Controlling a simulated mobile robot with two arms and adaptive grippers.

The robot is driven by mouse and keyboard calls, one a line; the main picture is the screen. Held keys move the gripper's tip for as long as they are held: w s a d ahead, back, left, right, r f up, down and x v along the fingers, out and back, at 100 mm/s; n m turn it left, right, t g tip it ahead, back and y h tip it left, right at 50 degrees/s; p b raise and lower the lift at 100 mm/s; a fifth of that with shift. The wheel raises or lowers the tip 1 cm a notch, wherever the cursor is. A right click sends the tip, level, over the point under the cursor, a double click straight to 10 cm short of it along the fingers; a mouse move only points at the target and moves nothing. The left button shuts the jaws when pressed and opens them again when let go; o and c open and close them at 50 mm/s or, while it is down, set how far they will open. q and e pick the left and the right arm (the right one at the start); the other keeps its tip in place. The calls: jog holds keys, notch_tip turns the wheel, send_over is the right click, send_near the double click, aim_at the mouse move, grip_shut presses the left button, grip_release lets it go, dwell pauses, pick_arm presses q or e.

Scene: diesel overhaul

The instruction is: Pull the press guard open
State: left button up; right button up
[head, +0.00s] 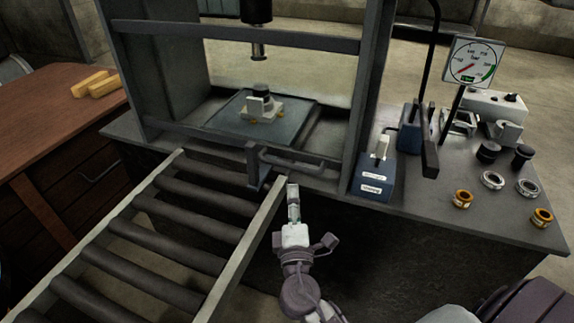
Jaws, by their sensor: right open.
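The press guard (240,34) appears as a grey frame across the front of the press, with a crossbar high up. A dark bar handle (291,161) sits low at the front of the press, just behind the roller conveyor's end. I cannot tell how far the guard is open. My right gripper (292,190) is open and empty, pointing away from me just below the handle in the picture. It looks apart from the handle. Inside the press, a small light fixture with a dark top (262,105) sits on a plate under the ram (257,45). My left gripper is out of view.
A roller conveyor (185,225) runs up to the press from the lower left. A blue control box (375,172) with a pale lever stands right of the press. A gauge (473,62) and several rings and fittings occupy the right bench. A wooden bench (50,125) is at left.

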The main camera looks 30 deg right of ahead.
aim_at(291, 165)
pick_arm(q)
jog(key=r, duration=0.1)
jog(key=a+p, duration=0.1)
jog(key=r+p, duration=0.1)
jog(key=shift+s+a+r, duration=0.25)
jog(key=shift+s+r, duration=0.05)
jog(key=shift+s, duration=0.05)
pick_arm(e)
jog(key=x, duration=1)
jog(key=shift+w, duration=0.1)
jog(key=c, duration=0.8)
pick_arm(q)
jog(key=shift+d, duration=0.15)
pick_arm(e)
grip_shut()
